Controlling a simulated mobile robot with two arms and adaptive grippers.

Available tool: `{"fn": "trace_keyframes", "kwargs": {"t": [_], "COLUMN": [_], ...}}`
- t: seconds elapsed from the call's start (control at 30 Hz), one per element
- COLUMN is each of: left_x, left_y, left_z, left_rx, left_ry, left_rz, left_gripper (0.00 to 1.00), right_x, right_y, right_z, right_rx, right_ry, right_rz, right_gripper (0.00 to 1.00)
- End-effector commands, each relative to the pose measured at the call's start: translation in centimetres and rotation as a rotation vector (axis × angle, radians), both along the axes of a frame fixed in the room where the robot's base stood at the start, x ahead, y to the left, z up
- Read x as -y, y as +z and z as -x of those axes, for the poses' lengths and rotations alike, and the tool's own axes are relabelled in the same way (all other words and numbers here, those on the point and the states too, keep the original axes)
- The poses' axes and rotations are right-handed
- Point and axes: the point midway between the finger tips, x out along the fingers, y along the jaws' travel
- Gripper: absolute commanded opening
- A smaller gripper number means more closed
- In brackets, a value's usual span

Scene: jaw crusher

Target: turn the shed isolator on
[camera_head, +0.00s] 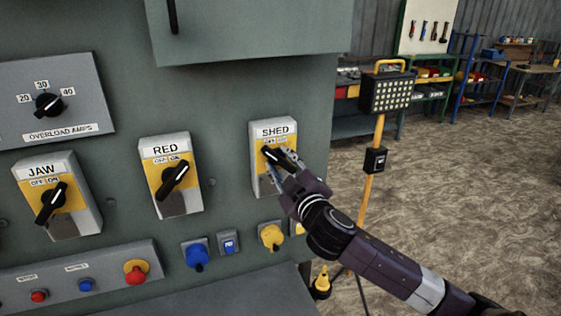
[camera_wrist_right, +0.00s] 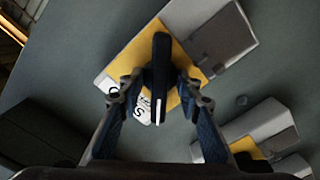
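The shed isolator (camera_head: 260,180) is a grey box with a yellow plate under a SHED label, on the panel's right side. Its black handle (camera_head: 272,155) slants toward the upper left, at the OFF side of the plate. My right gripper (camera_head: 279,170) is at this handle, coming from the lower right. In the right wrist view the handle (camera_wrist_right: 160,70) stands between the two spread fingers (camera_wrist_right: 160,92), with a visible gap on each side. The lower part of the plate's lettering is partly hidden. My left gripper is not in view.
The RED isolator (camera_head: 172,178) and JAW isolator (camera_head: 57,197) sit to the left, handles slanting upper right. Blue and yellow knobs (camera_head: 271,236) lie below. A cabinet box (camera_head: 250,30) juts out above. A lamp on a yellow stand (camera_head: 386,92) is at right.

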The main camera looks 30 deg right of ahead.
Motion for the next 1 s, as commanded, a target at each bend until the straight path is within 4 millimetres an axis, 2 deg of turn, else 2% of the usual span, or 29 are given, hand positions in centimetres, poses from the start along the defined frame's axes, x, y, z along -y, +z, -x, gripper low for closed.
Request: {"fn": "trace_keyframes", "kwargs": {"t": [0.03, 0.3, 0.67, 1.0], "left_x": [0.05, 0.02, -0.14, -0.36], "left_y": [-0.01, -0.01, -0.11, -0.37], "left_z": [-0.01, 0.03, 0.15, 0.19], "left_rx": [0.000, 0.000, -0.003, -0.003], "left_ry": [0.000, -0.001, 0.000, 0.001], "left_rz": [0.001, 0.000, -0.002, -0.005], "left_gripper": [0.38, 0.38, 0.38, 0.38], "right_x": [0.00, 0.01, 0.01, 0.01], "right_y": [-0.01, -0.01, -0.04, -0.09], "right_z": [0.01, 0.03, 0.03, 0.04], "right_rx": [0.000, -0.001, 0.007, 0.055], "right_ry": [0.000, -0.001, -0.001, -0.001], "right_rz": [0.000, 0.000, -0.031, -0.237], "right_gripper": [0.29, 0.00, 0.00, 0.00]}}
